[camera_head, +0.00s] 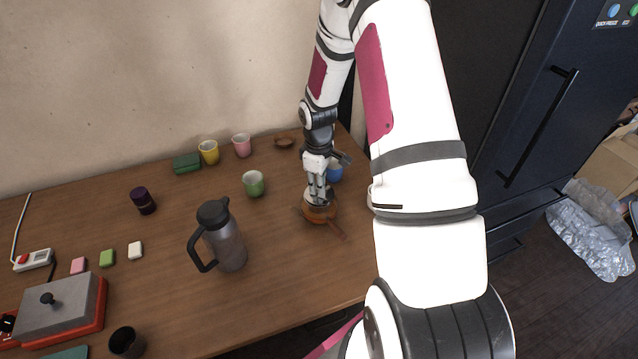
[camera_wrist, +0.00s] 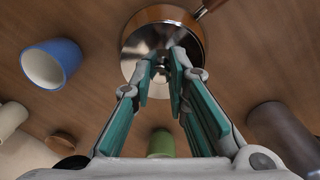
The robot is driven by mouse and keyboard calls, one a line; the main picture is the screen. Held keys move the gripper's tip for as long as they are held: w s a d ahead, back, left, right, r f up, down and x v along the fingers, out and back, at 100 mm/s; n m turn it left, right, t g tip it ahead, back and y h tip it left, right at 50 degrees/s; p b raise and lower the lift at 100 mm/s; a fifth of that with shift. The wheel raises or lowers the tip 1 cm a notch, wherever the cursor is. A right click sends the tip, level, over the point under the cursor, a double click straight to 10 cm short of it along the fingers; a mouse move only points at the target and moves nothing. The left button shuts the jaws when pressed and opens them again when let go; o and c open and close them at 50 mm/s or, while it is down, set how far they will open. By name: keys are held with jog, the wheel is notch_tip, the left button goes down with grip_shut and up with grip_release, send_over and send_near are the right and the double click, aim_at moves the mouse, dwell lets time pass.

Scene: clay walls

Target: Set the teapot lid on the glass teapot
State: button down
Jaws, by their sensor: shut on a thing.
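The glass teapot (camera_head: 319,215) looks amber-brown, with a straight brown side handle (camera_head: 337,231), and stands on the right part of the table below my gripper (camera_head: 318,197). In the wrist view its amber rim (camera_wrist: 165,14) shows around the far side of the shiny steel lid (camera_wrist: 137,68). My gripper (camera_wrist: 174,66) points down and is shut on the lid at its centre, where the fingers partly hide the knob. The lid is over the teapot's mouth, roughly lined up with it. I cannot tell whether it rests on the rim or hangs just above.
A blue cup (camera_wrist: 49,65) stands close to the teapot, partly behind my arm in the head view. A green cup (camera_head: 253,184) and a dark jug (camera_head: 226,245) stand to the left. Yellow (camera_head: 209,153) and pink (camera_head: 241,146) cups are near the wall. Table front of the jug is clear.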

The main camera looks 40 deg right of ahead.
jog(key=c, duration=1.5)
grip_release()
jog(key=shift+o, duration=0.2)
notch_tip(320, 180, up, 12)
jog(key=shift+a, duration=0.2)
jog(key=shift+s, duration=0.1)
